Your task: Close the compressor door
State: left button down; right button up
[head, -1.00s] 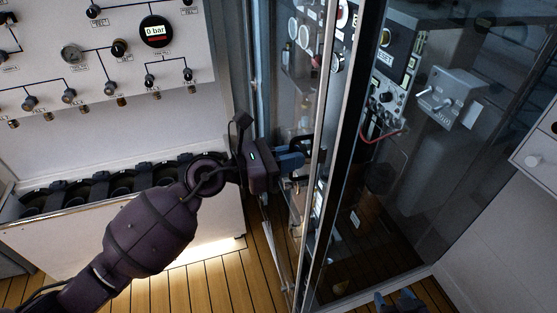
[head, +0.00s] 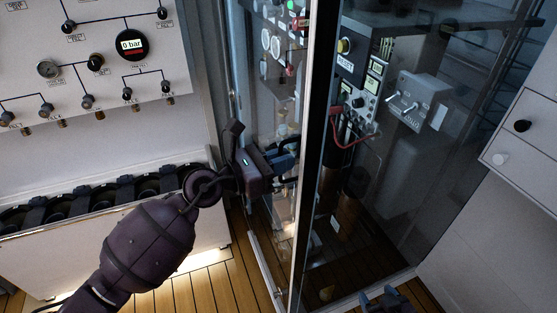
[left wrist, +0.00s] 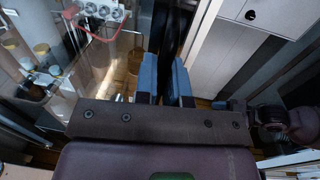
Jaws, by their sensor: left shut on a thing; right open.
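The compressor door (head: 306,130) is a glass panel with a pale metal edge, standing at an angle in front of the glass-walled cabinet in the head view. My left gripper (head: 286,157) is shut at the door's left side, on what looks like its dark handle. In the left wrist view the blue fingers (left wrist: 166,78) close around a dark upright bar; the exact grip is partly hidden. My right gripper (head: 391,298) shows only its blue fingertips at the bottom edge. It is open and apart from the door.
Behind the glass stand a grey switch box (head: 416,100) and instruments with a red cable (head: 352,140). A gauge panel (head: 90,60) and a rack of dark round holders (head: 100,192) are at the left. White drawers (head: 525,140) are at the right. Wooden floor shows below.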

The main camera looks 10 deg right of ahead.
pick_arm(q)
jog(key=shift+s+d+r, duration=0.1)
jog(key=shift+d, duration=0.1)
jog(key=c, duration=1.6)
grip_release()
jog(key=shift+o, duration=0.4)
jog(key=shift+d, duration=0.3)
jog(key=shift+a, duration=0.1)
pick_arm(e)
jog(key=shift+s+d+f, duration=0.15)
jog(key=shift+s+d, duration=0.05)
jog(key=shift+d, duration=0.05)
jog(key=shift+w, duration=0.2)
pick_arm(q)
jog(key=shift+a, duration=0.25)
jog(key=b+v, duration=0.2)
jog(key=v, duration=0.8)
jog(key=shift+a, duration=0.15)
pick_arm(e)
jog(key=shift+s+f, duration=0.25)
jog(key=shift+f, duration=0.85)
